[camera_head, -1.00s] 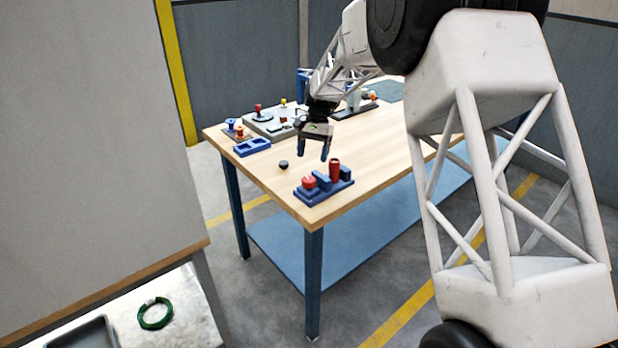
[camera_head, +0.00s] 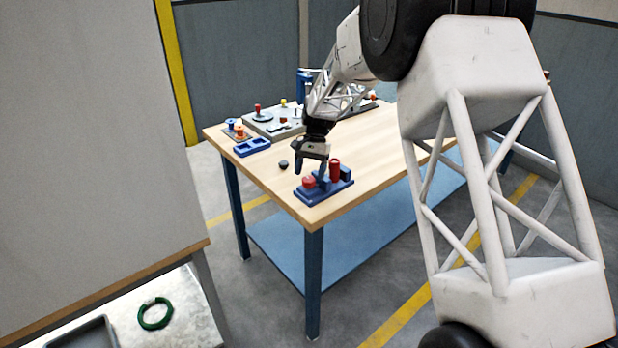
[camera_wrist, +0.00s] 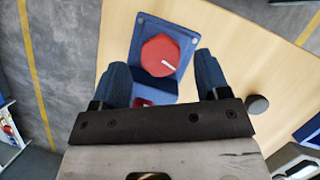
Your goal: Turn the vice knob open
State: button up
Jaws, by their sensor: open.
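The blue vice (camera_head: 325,191) stands near the front corner of the wooden table, with a red knob (camera_head: 309,182) at its left end. A red cylinder (camera_head: 335,168) stands upright at its far side. My gripper (camera_head: 312,176) is just above the vice, fingers pointing down. In the wrist view the red knob (camera_wrist: 160,55) is faceted with a white mark, on the blue base plate (camera_wrist: 142,32). It lies beyond and between the two blue fingers of my gripper (camera_wrist: 160,75), which are open and empty. No contact with the knob shows. The gripper's body hides part of the vice.
A small dark round piece (camera_head: 283,164) lies left of the vice; it also shows in the wrist view (camera_wrist: 257,104). A blue tray (camera_head: 252,147) and a grey board (camera_head: 275,124) with small parts sit farther back. The table's front edge is close to the vice.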

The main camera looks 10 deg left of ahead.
jog(key=shift+x, duration=1.1)
jog(key=c, duration=0.9)
